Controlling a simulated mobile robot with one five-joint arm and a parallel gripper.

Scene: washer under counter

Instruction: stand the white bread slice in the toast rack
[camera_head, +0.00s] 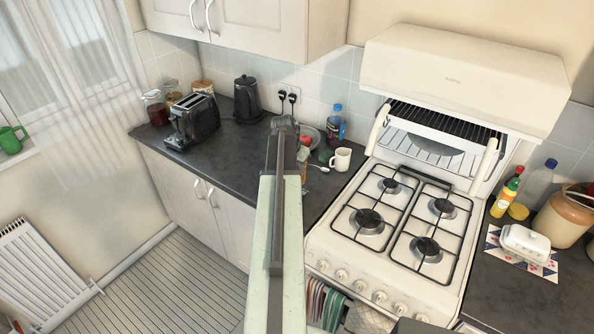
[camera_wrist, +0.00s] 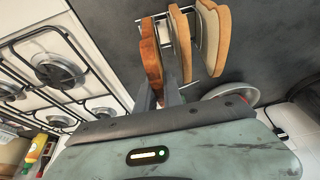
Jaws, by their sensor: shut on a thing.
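In the wrist view my gripper (camera_wrist: 159,92) is shut on a reddish-brown bread slice (camera_wrist: 151,52), seen nearly edge-on and reaching out past the fingertips. I cannot tell from its colour whether it is the white slice. Two paler slices with tan crusts stand at the rack's right side, the nearer one (camera_wrist: 205,38) and the outer one (camera_wrist: 220,35). The held slice overlaps the rack's left wires; whether it touches them is unclear. In the head view my arm hides most of the rack area.
A white mug (camera_head: 342,160) and a spoon (camera_head: 318,168) are right of my arm. A bottle (camera_head: 335,122) stands behind. The gas hob (camera_head: 408,220) is further right. A toaster (camera_head: 193,120) and black kettle (camera_head: 247,98) stand left. The left counter front (camera_head: 225,181) is clear.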

